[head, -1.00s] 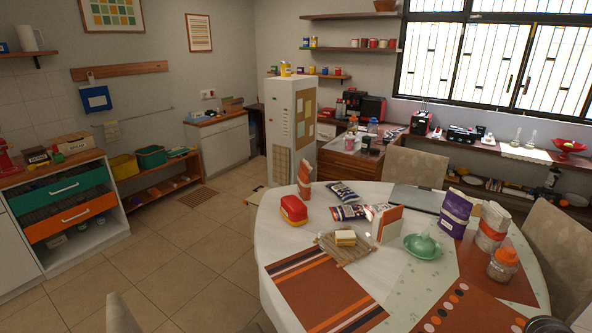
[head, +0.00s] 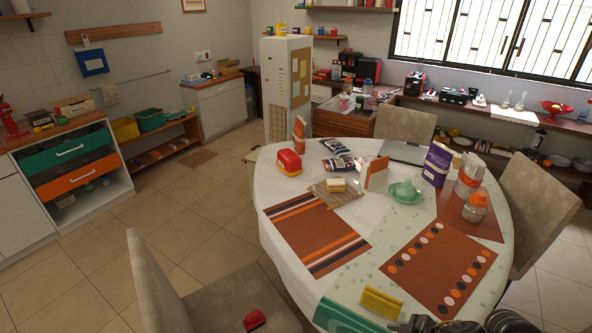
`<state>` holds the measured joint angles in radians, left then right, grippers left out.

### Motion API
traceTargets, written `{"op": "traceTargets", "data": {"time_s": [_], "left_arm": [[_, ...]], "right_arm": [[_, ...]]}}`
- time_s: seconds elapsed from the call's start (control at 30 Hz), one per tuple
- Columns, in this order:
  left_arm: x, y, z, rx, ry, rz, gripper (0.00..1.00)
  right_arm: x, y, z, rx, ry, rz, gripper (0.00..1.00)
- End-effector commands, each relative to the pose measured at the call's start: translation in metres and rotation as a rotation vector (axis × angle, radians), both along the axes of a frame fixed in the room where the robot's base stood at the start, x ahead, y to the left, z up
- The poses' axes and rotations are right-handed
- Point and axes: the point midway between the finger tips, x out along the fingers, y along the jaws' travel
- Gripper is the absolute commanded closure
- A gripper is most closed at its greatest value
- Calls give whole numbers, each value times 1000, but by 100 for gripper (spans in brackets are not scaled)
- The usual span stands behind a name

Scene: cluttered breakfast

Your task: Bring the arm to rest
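A dark mechanical shape, seemingly my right arm with its gripper (head: 450,326), shows at the bottom edge of the head view, right of centre. It is at the near edge of the round table (head: 285,222) and mostly cut off by the frame. Its fingers cannot be made out, so I cannot tell whether it is open or holds anything. My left arm and gripper are not in view.
Near the dark shape are a yellow holder (head: 381,302) and an orange dotted mat (head: 440,268). A striped mat (head: 315,233) lies left. Farther back are a sandwich (head: 336,185), green dish (head: 405,192) and jar (head: 476,207).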

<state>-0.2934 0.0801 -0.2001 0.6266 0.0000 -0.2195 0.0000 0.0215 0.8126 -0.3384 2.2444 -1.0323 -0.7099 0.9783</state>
Motion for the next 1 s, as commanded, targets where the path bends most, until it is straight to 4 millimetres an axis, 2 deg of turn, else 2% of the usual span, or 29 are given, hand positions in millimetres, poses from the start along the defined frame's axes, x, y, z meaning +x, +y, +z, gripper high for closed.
{"op": "traceTargets", "data": {"time_s": [0.03,0.13,0.23,0.37,0.57,0.8,1.0], "left_arm": [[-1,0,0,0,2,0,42],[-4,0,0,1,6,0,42],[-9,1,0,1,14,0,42],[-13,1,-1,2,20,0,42],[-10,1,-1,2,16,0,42],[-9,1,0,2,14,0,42],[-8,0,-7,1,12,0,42]], "right_arm": [[-2,13,0,21,-28,-24,46],[-1,29,3,37,-87,-98,46],[-4,36,6,38,-118,-203,46],[-21,33,3,13,-89,-366,46],[-70,16,-13,-43,81,-587,46],[-146,8,-30,-71,358,-745,46],[-134,9,-92,-87,381,-740,46]]}}
